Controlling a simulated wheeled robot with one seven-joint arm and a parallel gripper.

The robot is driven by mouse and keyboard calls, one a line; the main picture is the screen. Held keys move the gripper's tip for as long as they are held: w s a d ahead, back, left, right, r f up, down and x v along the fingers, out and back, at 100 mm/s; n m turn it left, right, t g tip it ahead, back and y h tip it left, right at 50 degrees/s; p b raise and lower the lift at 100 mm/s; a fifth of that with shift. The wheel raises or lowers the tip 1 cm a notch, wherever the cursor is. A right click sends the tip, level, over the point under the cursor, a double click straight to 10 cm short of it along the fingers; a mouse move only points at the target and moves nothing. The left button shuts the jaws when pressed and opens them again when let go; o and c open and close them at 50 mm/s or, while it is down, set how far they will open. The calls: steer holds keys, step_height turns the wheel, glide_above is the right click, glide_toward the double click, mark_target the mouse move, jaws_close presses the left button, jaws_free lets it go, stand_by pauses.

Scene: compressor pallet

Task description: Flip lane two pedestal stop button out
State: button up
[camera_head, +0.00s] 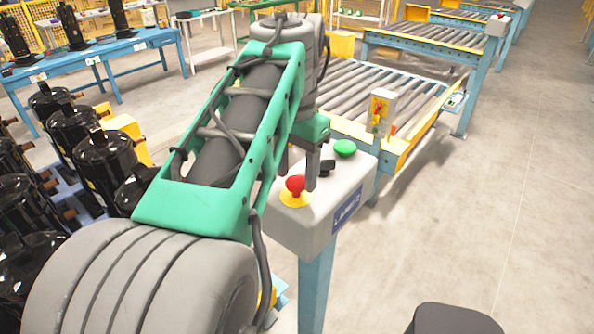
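The lane two pedestal (318,215) is a light grey box on a blue post, with a blue label reading "LANE", its end hard to read. On its top, the red mushroom stop button (295,184) sits on a yellow base at the left. A black switch (327,166) is in the middle and a green button (345,148) is at the far right end. My gripper (311,183) points down over the box, just right of the stop button in the picture. Its fingers overlap in this view, so their opening is hidden. I cannot tell whether they touch anything.
A roller conveyor (372,92) with a yellow end and a small yellow-and-grey control box (382,108) stands behind the pedestal. Black compressors (105,165) crowd the left. A blue table (95,52) is at back left.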

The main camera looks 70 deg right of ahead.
mark_target(297, 180)
steer(key=shift+o, duration=0.7)
step_height(297, 180, up, 8)
steer(key=shift+f, duration=0.15)
